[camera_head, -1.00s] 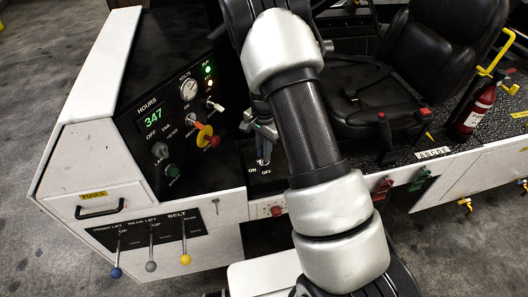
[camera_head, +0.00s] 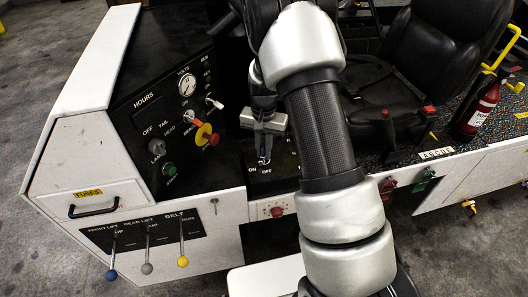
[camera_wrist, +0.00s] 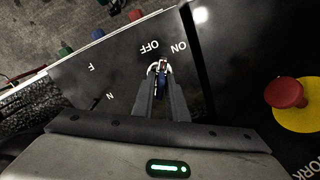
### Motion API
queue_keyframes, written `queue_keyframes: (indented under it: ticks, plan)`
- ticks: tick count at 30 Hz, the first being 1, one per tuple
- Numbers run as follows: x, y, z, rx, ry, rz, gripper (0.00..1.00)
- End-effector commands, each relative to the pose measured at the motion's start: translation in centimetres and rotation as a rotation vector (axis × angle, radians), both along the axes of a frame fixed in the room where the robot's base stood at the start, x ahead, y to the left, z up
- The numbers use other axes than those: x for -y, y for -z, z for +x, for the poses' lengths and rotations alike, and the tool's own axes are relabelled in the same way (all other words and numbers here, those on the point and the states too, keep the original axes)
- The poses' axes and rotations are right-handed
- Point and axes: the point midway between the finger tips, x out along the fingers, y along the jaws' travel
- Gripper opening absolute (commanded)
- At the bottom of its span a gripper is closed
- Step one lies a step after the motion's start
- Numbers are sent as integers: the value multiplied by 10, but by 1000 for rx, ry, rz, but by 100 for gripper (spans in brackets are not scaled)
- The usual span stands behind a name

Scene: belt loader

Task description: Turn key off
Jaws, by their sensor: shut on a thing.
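The key (camera_wrist: 163,64) is in the wrist view, small and partly hidden between my fingertips, by the white OFF and ON labels on the black panel. A blue part shows just below it between the fingers. My gripper (camera_wrist: 160,78) is shut on the key. In the head view my gripper (camera_head: 264,140) reaches down to the panel at the ON and OFF labels; the key's exact angle cannot be made out there. The HOURS display (camera_head: 150,112) is dark, and no indicator lamps glow at the panel's upper right.
A red knob on a yellow disc (camera_wrist: 288,93) lies right of my gripper in the wrist view. Switches, a gauge (camera_head: 187,86) and coloured levers (camera_head: 182,261) are on the left console. A seat (camera_head: 420,60) and a red extinguisher (camera_head: 478,108) are at the right.

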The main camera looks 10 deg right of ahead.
Motion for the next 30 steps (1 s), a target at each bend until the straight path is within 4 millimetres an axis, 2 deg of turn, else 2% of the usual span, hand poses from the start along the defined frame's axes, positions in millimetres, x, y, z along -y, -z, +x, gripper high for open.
queue_keyframes:
  ticks: [30]
  plan:
    - [-2, -1, 2, 2, -472, 0, 0]
